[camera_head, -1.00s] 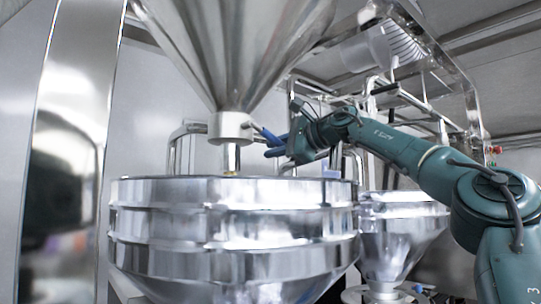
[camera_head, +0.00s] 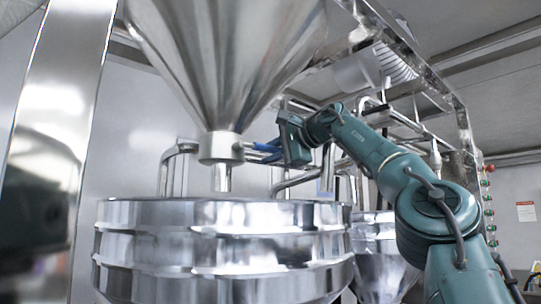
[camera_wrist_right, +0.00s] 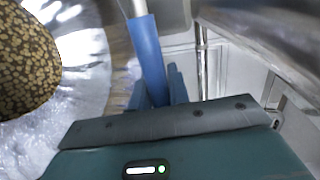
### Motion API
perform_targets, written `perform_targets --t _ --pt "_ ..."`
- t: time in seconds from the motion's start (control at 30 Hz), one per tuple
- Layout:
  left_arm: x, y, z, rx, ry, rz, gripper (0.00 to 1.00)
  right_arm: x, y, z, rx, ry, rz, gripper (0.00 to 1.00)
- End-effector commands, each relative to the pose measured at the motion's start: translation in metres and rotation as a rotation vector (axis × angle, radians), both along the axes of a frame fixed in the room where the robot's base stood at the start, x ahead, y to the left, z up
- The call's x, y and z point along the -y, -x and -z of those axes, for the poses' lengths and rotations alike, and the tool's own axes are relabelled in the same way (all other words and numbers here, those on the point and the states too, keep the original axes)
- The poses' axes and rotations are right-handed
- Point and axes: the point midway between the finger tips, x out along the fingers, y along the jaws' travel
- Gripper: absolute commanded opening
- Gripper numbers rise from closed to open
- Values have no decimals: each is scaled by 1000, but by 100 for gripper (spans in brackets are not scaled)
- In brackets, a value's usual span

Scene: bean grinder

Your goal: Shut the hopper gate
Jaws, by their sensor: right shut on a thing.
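The large steel hopper cone (camera_head: 225,60) narrows to a pale collar (camera_head: 220,148) with a short spout (camera_head: 221,178) below it. A gate lever with a blue handle (camera_head: 262,148) sticks out from the collar's right side. My right gripper (camera_head: 268,152) is shut on this handle, reaching in from the right. In the right wrist view the blue handle (camera_wrist_right: 147,50) runs down between my dark fingers (camera_wrist_right: 155,92), with its thin metal rod at the top. My left gripper is not in view.
A wide ribbed steel drum (camera_head: 220,245) stands under the spout. A brown speckled mass (camera_wrist_right: 25,60) shows at the left of the right wrist view. Pipes (camera_head: 178,165) and a smaller steel funnel (camera_head: 385,255) stand behind. A steel post (camera_head: 60,120) rises at left.

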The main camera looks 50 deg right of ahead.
Motion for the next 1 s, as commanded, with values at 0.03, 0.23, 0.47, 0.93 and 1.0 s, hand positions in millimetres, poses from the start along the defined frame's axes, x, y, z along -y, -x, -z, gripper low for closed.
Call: perform_targets --t 0.03,0.23,0.47,0.93,1.0 --pt "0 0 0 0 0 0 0 0 1 -3 7 6 1 0" --pt "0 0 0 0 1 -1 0 0 1 -3 8 6 2 0" --pt "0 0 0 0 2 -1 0 0 1 -3 6 3 2 37" --pt "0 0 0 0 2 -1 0 0 9 -5 5 1 2 40" --pt "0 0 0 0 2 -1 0 -1 15 -7 6 1 2 40"
